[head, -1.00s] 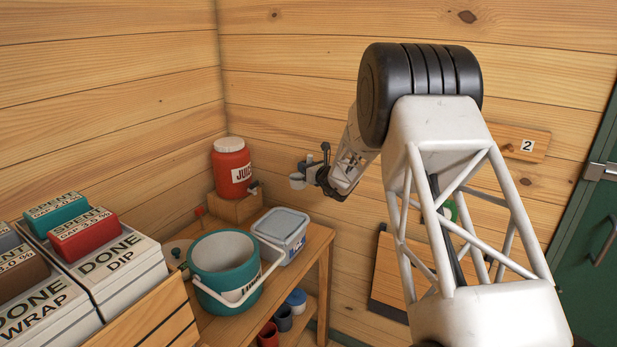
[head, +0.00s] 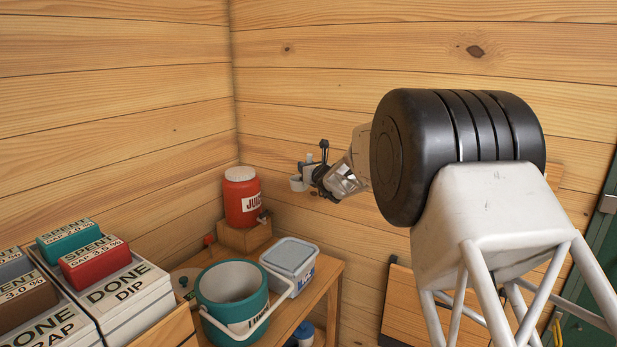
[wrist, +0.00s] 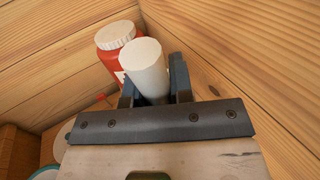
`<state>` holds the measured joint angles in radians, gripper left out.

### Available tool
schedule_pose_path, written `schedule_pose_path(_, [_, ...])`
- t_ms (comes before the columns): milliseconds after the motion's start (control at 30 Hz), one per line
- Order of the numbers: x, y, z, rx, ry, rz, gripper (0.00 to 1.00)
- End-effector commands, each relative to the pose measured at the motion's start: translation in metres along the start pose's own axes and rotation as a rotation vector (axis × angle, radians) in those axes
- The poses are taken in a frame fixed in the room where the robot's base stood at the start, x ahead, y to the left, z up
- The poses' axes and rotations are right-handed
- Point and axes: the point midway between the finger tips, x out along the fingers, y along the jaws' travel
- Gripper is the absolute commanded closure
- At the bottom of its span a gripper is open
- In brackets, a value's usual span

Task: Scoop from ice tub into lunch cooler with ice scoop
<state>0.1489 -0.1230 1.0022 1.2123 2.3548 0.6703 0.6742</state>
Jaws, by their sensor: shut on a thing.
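My gripper (head: 316,176) is shut on the ice scoop (head: 298,183), high in front of the back wall and right of the red jug. In the wrist view the scoop shows as a pale cylinder (wrist: 144,66) between my two dark fingers (wrist: 155,92). The inside of the scoop is not visible. The lunch cooler (head: 218,318) is a teal round bucket with a white handle, on the wooden table, and it stands open. The ice tub (head: 306,275) is a white box with blue lettering, right behind the cooler. Its grey top looks like a lid, but I cannot be sure.
A red juice jug (head: 241,203) stands on a wooden block (head: 244,238) at the back of the table (head: 318,296). Crates marked DONE (head: 125,292) hold SPENT blocks at left. The wooden walls close in behind the jug. Air above the table is clear.

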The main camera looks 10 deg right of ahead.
Motion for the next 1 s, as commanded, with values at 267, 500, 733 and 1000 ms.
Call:
schedule_pose_path(267, [-0.005,0.013,0.034,0.000,-0.004,-0.038,1.00])
schedule_pose_path(500, [-0.010,0.024,0.060,0.000,-0.005,-0.069,1.00])
schedule_pose_path(733, [-0.017,0.034,0.085,0.001,-0.006,-0.100,1.00])
schedule_pose_path(1000, [-0.028,0.048,0.114,0.004,-0.009,-0.136,1.00])
